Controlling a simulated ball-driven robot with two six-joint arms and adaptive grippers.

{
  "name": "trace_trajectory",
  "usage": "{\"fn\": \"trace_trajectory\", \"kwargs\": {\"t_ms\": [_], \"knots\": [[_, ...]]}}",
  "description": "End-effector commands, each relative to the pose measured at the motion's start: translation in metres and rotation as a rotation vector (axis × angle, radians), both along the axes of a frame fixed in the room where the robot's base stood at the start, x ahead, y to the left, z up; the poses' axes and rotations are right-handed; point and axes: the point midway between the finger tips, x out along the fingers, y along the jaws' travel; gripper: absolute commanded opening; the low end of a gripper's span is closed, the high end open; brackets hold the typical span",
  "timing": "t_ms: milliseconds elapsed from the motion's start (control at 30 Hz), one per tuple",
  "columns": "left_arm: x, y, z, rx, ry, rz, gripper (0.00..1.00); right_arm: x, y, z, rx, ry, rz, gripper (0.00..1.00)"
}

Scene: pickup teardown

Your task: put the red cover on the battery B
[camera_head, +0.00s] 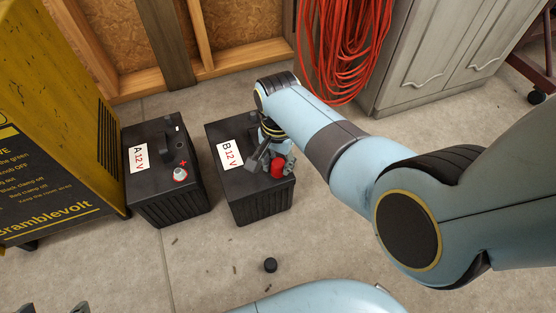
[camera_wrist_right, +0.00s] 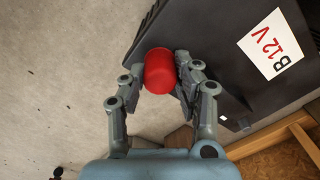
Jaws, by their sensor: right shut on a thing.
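The red cover (camera_head: 278,168) is a small red cylinder over the front right part of the top of battery B (camera_head: 262,204). My right gripper (camera_head: 272,161) comes down from above and is shut on it. In the right wrist view, the red cover (camera_wrist_right: 160,72) sits between the two fingers, with the edge of battery B (camera_wrist_right: 215,45) behind it. The terminal under the cover is hidden, and I cannot tell if the cover touches it. Two grey fingertips of my left gripper (camera_head: 64,309) show apart at the bottom left edge, with nothing seen between them.
Battery A (camera_head: 170,205) stands left of battery B, with a pale cap (camera_head: 180,174) on top. A yellow charger cabinet (camera_head: 55,90) is at far left. A small black cap (camera_head: 270,265) lies on the floor. An orange cable (camera_head: 345,45) hangs by the grey cabinet (camera_head: 420,60).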

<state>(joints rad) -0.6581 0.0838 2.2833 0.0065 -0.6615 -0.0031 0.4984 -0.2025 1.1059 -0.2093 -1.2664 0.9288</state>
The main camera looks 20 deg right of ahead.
Motion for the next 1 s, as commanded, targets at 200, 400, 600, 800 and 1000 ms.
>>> {"fn": "trace_trajectory", "kwargs": {"t_ms": [200,400,600,800,1000], "knots": [[0.0,0.0,0.0,0.0,0.0,0.0,0.56,0.0,0.0,0.0,0.0,0.0,0.0,0.49],[0.0,0.0,0.0,0.0,0.0,0.0,0.56,0.0,0.0,0.0,0.0,0.0,0.0,0.58],[0.0,0.0,0.0,0.0,0.0,0.0,0.56,0.0,0.0,0.0,0.0,0.0,0.0,0.58],[0.0,0.0,0.001,0.0,-0.001,0.0,0.56,0.0,0.0,0.001,0.0,0.0,0.0,0.58],[0.004,0.0,0.014,0.0,-0.016,0.0,0.56,0.002,0.0,0.019,0.0,-0.006,0.0,0.58]]}}
